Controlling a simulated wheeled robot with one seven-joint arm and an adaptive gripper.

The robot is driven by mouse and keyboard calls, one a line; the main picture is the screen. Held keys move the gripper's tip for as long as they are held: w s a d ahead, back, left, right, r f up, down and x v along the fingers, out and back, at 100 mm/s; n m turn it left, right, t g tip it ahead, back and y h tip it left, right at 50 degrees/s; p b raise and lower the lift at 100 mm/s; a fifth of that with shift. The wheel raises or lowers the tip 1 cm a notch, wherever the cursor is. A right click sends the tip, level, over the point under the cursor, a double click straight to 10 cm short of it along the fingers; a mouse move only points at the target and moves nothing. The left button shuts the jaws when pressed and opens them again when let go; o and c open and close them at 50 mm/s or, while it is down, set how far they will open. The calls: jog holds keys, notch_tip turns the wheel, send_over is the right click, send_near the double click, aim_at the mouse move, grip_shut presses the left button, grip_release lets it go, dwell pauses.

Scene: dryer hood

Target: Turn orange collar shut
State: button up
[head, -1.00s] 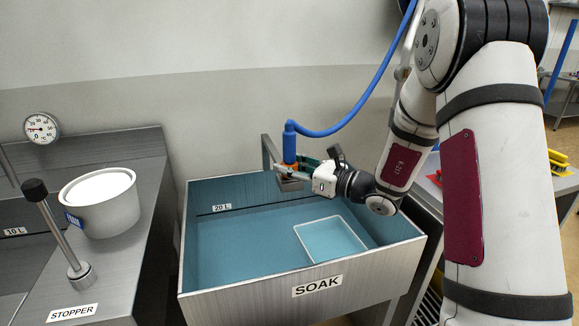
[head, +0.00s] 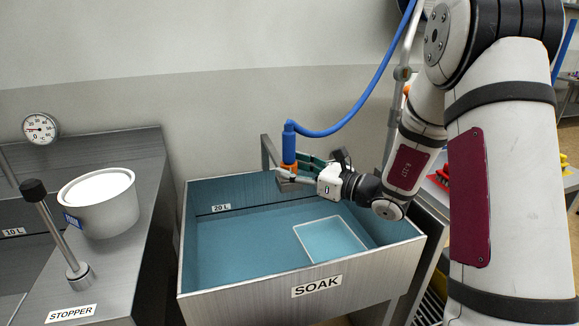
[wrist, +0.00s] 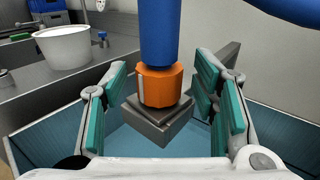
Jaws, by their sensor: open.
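The orange collar (wrist: 161,86) sits at the lower end of a blue nozzle (wrist: 157,35), above a grey metal block (wrist: 160,125). In the head view the collar (head: 289,168) shows small below the blue nozzle (head: 289,142), over the back of the soak sink. My gripper (wrist: 162,100) is open, with its green-padded fingers on either side of the collar. In the wrist view there is a visible gap on both sides. In the head view my gripper (head: 298,170) partly hides the collar.
The SOAK sink (head: 318,286) holds water and a pale rectangular tray (head: 330,240). A blue hose (head: 350,120) curves up from the nozzle. A metal bracket (head: 266,152) stands left of the collar. A white bucket (head: 100,208) and stopper lever (head: 55,230) are at left.

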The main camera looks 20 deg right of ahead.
jog(key=v, duration=1)
jog(key=shift+s, duration=0.15)
jog(key=shift+d, duration=0.1)
jog(key=s+a+r+n+g+p, duration=0.2)
jog(key=s+a+r+n+g, duration=0.1)
jog(key=s+a+n+g, duration=0.45)
jog(key=s+a+r+n+g+p, duration=0.1)
jog(key=s+a+r+n+g, duration=0.3)
jog(key=s+a+n, duration=0.45)
jog(key=s+d+n+g+h+p, duration=0.25)
jog(key=s+n+h, duration=0.35)
jog(key=s, duration=0.7)
jog(key=s+d+r+n+t+h+p, duration=0.1)
jog(key=s+d+r+n+t+h, duration=0.2)
jog(key=d+r+n+t+h, duration=0.1)
jog(key=shift+d+r+n+h+p, duration=0.4)
jog(key=shift+d+n+h, duration=0.3)
jog(key=shift+d+n, duration=0.45)
